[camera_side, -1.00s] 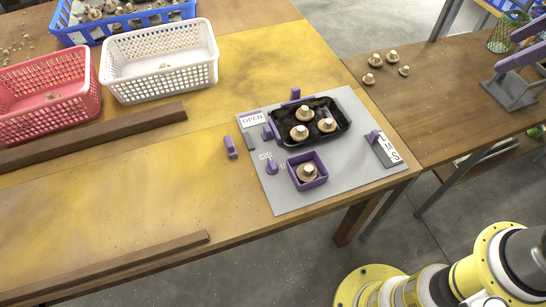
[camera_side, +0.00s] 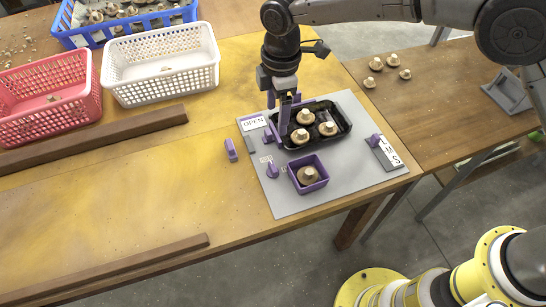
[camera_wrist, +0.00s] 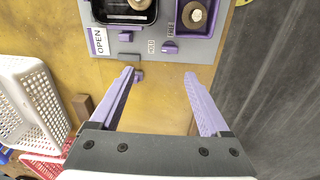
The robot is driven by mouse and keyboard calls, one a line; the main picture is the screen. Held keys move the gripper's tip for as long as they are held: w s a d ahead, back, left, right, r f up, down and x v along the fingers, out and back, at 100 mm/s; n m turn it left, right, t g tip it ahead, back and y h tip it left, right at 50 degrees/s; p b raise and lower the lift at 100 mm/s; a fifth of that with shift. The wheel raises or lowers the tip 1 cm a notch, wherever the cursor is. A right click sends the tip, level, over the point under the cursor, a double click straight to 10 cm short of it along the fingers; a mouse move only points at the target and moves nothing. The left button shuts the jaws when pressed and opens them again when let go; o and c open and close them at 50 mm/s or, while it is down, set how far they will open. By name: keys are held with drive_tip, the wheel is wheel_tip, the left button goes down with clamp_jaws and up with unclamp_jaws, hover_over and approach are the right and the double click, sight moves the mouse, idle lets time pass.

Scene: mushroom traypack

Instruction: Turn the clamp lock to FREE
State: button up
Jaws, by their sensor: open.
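The clamp lock, a small purple knob (camera_side: 272,170), stands on the grey board (camera_side: 330,195) left of the purple box. In the wrist view the knob (camera_wrist: 170,48) lies with its long side across the picture, beside a small label on its left; another small label is above it. My gripper (camera_wrist: 159,75) is open and empty, its two purple fingers wide apart. In the wrist view the knob shows beyond the fingertips, roughly between them.
The black tray holds several mushrooms. The purple box (camera_side: 322,178) holds one mushroom. A purple block (camera_side: 231,150) stands on the table left of the board, and an OPEN label (camera_side: 254,123) is at its corner. White (camera_side: 180,90) and red (camera_side: 75,110) baskets stand at left.

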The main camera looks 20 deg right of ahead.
sight(273, 166)
drive_tip(key=f, duration=0.5)
drive_tip(key=s+a+f, duration=0.1)
drive_tip(key=f, duration=1)
drive_tip(key=shift+s+a+f, duration=0.15)
drive_tip(key=shift+s+a, duration=0.1)
drive_tip(key=shift+s, duration=0.1)
clamp_jaws()
